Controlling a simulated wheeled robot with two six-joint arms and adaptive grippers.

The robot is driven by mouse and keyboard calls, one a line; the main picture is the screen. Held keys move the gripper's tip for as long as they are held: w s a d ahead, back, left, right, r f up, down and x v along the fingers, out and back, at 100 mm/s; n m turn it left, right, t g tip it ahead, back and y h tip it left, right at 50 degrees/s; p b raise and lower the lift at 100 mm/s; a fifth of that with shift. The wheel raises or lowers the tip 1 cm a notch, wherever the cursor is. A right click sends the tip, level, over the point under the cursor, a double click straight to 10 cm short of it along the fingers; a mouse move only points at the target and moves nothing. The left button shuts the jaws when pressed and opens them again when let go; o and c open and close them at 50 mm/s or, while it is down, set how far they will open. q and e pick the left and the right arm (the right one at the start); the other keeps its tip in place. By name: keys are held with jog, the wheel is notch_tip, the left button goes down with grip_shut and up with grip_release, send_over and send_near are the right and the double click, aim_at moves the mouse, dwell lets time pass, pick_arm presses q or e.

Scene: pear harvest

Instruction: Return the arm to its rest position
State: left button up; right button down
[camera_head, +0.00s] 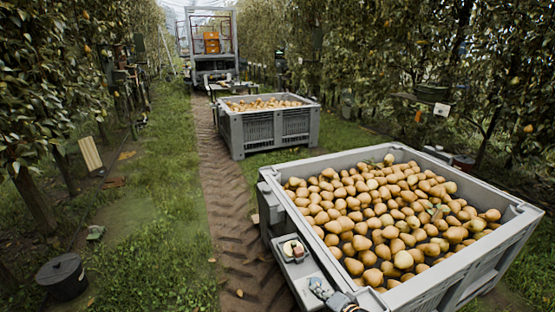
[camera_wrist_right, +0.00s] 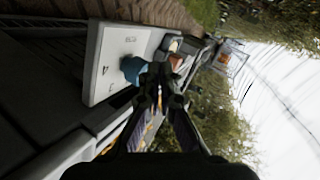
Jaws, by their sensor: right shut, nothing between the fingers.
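My right gripper (camera_head: 343,301) shows only partly at the bottom edge of the head view, beside the near crate's left side. In the right wrist view the gripper (camera_wrist_right: 161,78) is shut, its dark fingers meeting at the tips with nothing between them. A small blue item (camera_wrist_right: 132,68) on a pale panel (camera_wrist_right: 108,62) is close to the fingertips there; I cannot tell whether they touch. A small reddish item (camera_wrist_right: 176,62) lies just beyond the tips. My left gripper is not in view.
The near grey crate (camera_head: 283,205) is full of pears (camera_head: 385,215). A second crate (camera_head: 258,131) with pears stands farther up the track. A dark bucket (camera_head: 62,277) stands at the lower left. Trees line both sides. The dirt track (camera_head: 225,190) left of the crates looks clear.

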jog(key=s+d+r+n+g+h, duration=0.1)
jog(key=s+d+n+g+h, duration=0.3)
jog(key=s, duration=0.8)
jog(key=s+d+r+n+g+h, duration=0.25)
jog(key=s+d+n, duration=0.35)
jog(key=s, duration=0.7)
notch_tip(320, 180, down, 26)
jog(key=s+d+g, duration=0.1)
jog(key=d+g, duration=0.1)
jog(key=s+d+f+g, duration=0.1)
jog(key=s+d+f, duration=0.1)
jog(key=s+f, duration=1.25)
pick_arm(q)
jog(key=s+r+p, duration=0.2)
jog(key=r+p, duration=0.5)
jog(key=p, duration=0.1)
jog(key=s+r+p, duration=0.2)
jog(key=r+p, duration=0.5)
jog(key=p, duration=0.1)
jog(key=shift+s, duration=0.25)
pick_arm(e)
jog(key=s+r, duration=0.4)
jog(key=r, duration=0.8)
jog(key=shift+s+a+r, duration=0.15)
jog(key=shift+s+r, duration=0.15)
jog(key=shift+s, duration=0.1)
jog(key=shift+f+g, duration=0.1)
jog(key=shift+g, duration=0.15)
